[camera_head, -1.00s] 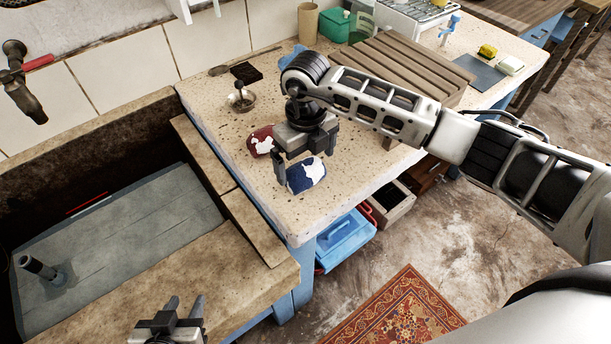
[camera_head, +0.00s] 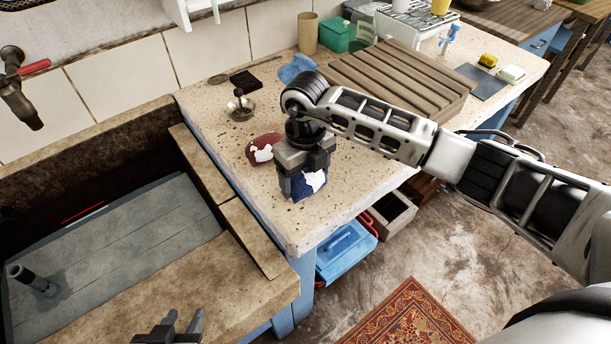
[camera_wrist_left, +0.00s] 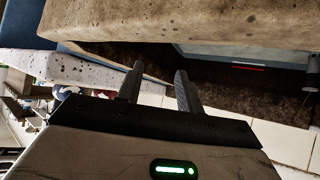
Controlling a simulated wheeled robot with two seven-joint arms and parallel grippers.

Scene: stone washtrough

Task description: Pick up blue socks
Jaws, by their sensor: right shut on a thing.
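The blue socks (camera_head: 311,184), a rolled blue and white bundle, lie on the speckled stone counter near its front edge. My right gripper (camera_head: 301,190) points down over them and is shut on them, its fingers hiding part of the bundle. My left gripper (camera_head: 180,326) is at the bottom edge of the head view, in front of the trough. Its two fingers (camera_wrist_left: 158,88) stand apart and empty in the left wrist view.
A red and white bundle (camera_head: 264,148) lies just left of the blue socks. The stone trough (camera_head: 225,270) is at left. A blue box (camera_head: 345,250) stands below the counter.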

